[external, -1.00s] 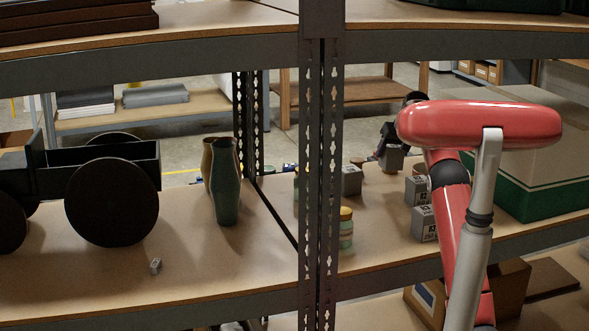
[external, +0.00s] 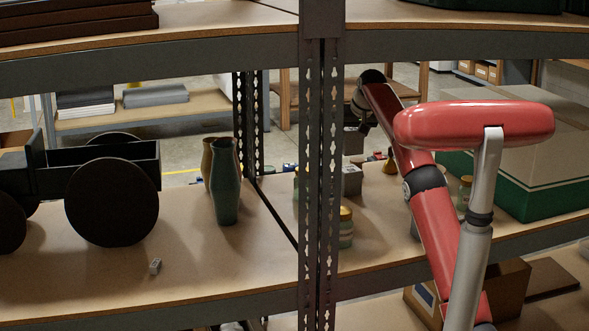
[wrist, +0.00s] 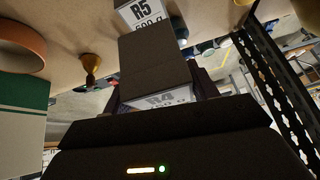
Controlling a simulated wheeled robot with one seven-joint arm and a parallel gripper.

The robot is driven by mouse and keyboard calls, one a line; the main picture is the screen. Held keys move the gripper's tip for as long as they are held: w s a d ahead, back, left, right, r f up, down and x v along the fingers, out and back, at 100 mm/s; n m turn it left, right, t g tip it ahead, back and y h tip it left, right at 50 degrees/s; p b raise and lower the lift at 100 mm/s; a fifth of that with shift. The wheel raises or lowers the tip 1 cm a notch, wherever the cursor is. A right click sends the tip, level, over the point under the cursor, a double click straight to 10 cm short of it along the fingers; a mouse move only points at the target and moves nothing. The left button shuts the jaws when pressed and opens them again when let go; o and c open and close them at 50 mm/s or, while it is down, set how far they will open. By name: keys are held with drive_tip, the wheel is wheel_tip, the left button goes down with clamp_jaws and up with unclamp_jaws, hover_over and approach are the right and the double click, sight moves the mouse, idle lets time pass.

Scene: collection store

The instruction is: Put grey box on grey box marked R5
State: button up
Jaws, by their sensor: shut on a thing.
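My gripper (external: 358,122) is shut on a grey box (external: 352,141), held above the shelf close to the post. In the wrist view the held box (wrist: 155,62) sits between the fingers, with a label that seems to read R4. The grey box marked R5 (wrist: 146,14) shows just beyond it at the top of the wrist view. In the external view a grey box (external: 351,181), apparently R5, stands on the shelf below the held one, partly behind the post. I cannot tell whether the two touch.
A dark perforated post (external: 320,180) stands left of my gripper. Jars (external: 346,228) stand near the front edge. A large white and green box (external: 530,160) fills the right. An orange ring-like vessel (wrist: 22,45) and a brass-coloured piece (wrist: 90,66) are on the shelf.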

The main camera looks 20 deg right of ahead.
sight(353, 138)
drive_tip(key=shift+f, duration=2.3)
drive_tip(key=shift+f, duration=0.2)
drive_tip(key=o, duration=1.5)
drive_tip(key=shift+o, duration=0.2)
drive_tip(key=shift+r, duration=0.15)
drive_tip(key=v, duration=1.1)
drive_tip(key=shift+s+r, duration=0.1)
drive_tip(key=shift+r, duration=0.05)
drive_tip(key=shift+s+r, duration=0.2)
drive_tip(key=shift+r, duration=0.05)
